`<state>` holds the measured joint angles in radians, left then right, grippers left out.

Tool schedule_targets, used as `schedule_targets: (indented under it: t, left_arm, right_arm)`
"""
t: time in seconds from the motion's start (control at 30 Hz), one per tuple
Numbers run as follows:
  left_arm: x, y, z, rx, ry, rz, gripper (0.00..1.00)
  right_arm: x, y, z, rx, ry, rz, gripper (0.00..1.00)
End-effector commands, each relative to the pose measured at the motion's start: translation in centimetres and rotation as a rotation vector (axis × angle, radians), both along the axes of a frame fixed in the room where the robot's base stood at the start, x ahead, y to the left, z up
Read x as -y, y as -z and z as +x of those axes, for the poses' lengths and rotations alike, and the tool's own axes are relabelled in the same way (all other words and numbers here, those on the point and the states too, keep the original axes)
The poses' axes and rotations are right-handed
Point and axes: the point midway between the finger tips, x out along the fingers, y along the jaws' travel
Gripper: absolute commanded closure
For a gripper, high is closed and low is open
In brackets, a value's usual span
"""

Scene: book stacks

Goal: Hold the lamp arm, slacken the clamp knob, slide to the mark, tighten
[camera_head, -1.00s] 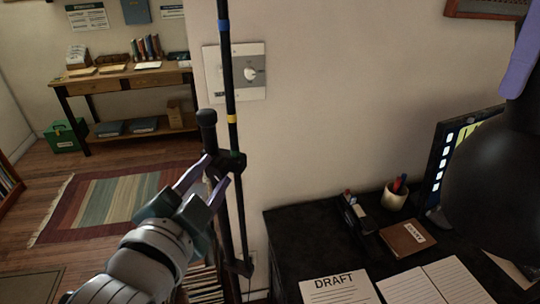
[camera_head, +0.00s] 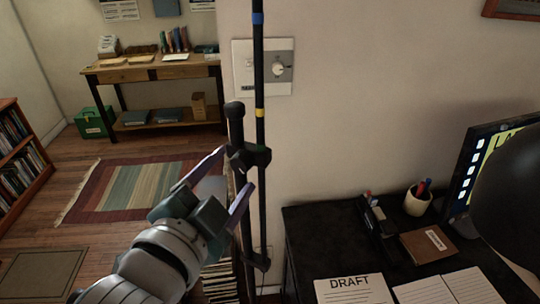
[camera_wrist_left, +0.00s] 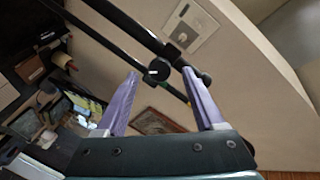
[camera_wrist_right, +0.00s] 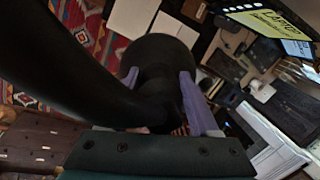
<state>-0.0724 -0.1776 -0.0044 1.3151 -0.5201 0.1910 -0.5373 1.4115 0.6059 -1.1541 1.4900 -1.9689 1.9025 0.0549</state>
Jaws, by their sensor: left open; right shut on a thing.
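The lamp's upright black pole (camera_head: 260,75) has a blue band, a yellow band and a green band low down. The dark clamp (camera_head: 257,157) sits on the pole at the green band, below the yellow one. My left gripper (camera_head: 235,169) is open, its purple fingertips close to the clamp's left side; whether they touch is unclear. In the left wrist view the clamp knob (camera_wrist_left: 158,70) shows between the spread fingers. In the right wrist view my right gripper (camera_wrist_right: 158,85) is shut on the black lamp arm (camera_wrist_right: 75,85) beside the round shade (camera_wrist_right: 165,52). The shade also shows at the head view's right edge (camera_head: 508,190).
A black desk (camera_head: 315,235) stands right of the pole with papers, a pen cup (camera_head: 418,201), a brown notebook (camera_head: 428,245) and a monitor (camera_head: 490,170). A wall switch plate (camera_head: 264,66) is behind the pole. A rug (camera_head: 140,190) and open floor lie left.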

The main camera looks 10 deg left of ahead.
Motion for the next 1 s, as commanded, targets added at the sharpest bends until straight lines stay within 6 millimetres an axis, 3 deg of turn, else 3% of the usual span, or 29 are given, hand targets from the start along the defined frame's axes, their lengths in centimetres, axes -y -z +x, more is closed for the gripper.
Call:
schedule_targets:
  t: [0.3,0.5,1.0]
  left_arm:
    - [-0.7,-0.8,-6.5,-0.004,0.000,0.000,0.30]
    - [-1.1,-1.2,-9.1,-0.004,0.000,0.000,0.30]
    - [-1.3,-1.5,-9.9,-0.005,-0.001,-0.009,0.29]
  right_arm:
    - [0.0,-0.1,0.0,0.000,-0.001,-0.001,1.00]
    - [0.0,-0.1,0.0,0.000,-0.001,-0.001,1.00]
    - [0.0,-0.1,0.0,0.001,0.000,-0.001,1.00]
